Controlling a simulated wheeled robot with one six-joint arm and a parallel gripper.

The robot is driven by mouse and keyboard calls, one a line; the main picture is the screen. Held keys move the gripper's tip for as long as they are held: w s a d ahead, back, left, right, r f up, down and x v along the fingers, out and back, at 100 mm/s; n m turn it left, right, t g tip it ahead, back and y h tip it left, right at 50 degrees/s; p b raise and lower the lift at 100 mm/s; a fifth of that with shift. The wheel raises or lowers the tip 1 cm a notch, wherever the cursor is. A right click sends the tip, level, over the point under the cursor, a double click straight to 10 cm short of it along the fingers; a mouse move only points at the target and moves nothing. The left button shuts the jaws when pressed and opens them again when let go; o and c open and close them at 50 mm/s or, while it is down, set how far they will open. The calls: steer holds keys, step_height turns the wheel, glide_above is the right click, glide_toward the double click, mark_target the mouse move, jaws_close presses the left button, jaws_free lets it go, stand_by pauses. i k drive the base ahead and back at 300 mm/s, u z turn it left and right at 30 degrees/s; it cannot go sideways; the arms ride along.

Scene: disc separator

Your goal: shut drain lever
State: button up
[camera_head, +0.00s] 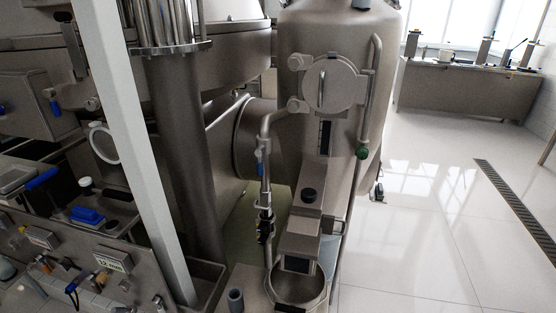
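No lever in the camera_head view is clearly marked as the drain lever. A thin vertical pipe (265,185) runs down in front of the steel tank (350,30). A small blue handle (260,168) sits on its upper part, and a black valve handle (265,231) sits lower down, above a round steel basin (299,287). Another blue-handled lever (54,106) is on the machine at the far left. These handles are small, and I cannot tell whether their valves are open or shut. My gripper is not in view.
A pale slanted post (128,140) and a thick dark column (182,150) stand left of the pipe. A panel with labels and small valves (75,260) is at lower left. Bright tiled floor (420,240) is clear at right, with a floor grate (515,205) and a far bench (460,85).

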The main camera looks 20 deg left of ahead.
mark_target(259, 151)
steer(key=u, duration=0.25)
steer(key=i, duration=0.6)
steer(key=u, duration=0.75)
steer(key=i, duration=0.35)
steer(key=u, duration=0.4)
